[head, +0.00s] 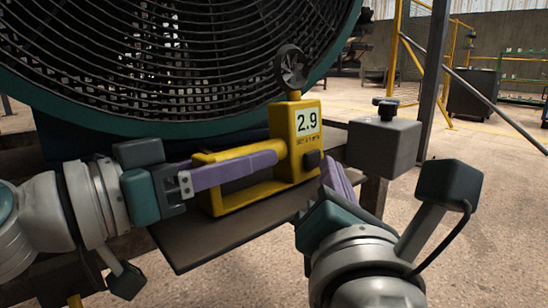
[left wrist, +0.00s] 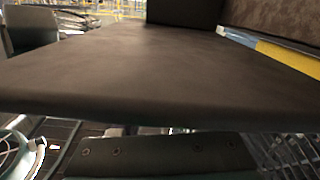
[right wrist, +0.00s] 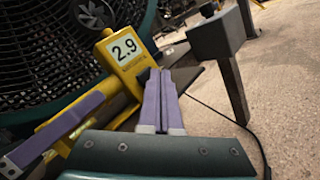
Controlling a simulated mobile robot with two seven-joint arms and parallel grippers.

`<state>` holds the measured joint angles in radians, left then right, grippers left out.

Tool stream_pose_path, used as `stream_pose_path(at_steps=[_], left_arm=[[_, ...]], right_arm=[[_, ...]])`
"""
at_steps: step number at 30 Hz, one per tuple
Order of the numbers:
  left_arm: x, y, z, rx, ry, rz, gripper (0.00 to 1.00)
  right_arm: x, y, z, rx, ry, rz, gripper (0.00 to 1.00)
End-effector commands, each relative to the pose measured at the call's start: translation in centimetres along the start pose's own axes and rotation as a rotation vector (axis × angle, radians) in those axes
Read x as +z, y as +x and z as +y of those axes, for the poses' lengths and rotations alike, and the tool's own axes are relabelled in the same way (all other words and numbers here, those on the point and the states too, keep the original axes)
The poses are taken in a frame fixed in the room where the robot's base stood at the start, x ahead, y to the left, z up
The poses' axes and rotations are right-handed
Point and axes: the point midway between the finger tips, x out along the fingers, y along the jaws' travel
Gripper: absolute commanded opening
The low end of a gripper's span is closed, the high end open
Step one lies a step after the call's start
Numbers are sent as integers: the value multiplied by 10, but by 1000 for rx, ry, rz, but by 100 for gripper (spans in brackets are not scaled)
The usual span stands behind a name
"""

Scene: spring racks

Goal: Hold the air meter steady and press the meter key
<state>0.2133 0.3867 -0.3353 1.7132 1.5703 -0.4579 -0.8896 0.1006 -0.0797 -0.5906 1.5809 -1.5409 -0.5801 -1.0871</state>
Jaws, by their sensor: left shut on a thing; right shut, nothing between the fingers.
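The yellow air meter (head: 308,148) stands on a dark shelf (head: 205,245) in front of a large fan, with a small fan wheel on top. Its display reads 2.9, and it also shows in the right wrist view (right wrist: 124,50). My left gripper (head: 278,155) is shut on the meter's yellow handle bar from the left. The dark meter key (head: 312,159) is on the face below the display. My right gripper (head: 328,170) is shut and empty, its tips close to the key; I cannot tell if they touch. In the right wrist view its fingers (right wrist: 160,80) hide the key.
The large fan (head: 170,60) with its teal rim fills the back left. A grey box with a black knob (head: 383,145) stands on a post just right of the meter, near my right gripper. Open floor lies to the right.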

Motion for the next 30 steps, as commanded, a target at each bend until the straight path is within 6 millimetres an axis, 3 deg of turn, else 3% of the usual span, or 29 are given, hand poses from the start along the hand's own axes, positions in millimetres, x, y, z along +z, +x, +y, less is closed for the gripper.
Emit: stream_pose_path(at_steps=[5, 21, 30], left_arm=[[2, 0, 0, 2, -2, -3, 0], [2, 0, 0, 1, -2, -4, 0], [2, 0, 0, 1, -2, -4, 0]], right_arm=[[1, -1, -1, -1, 0, 0, 0], [28, -39, -29, -1, -1, 0, 0], [30, -42, -31, 0, 0, 0, 0]])
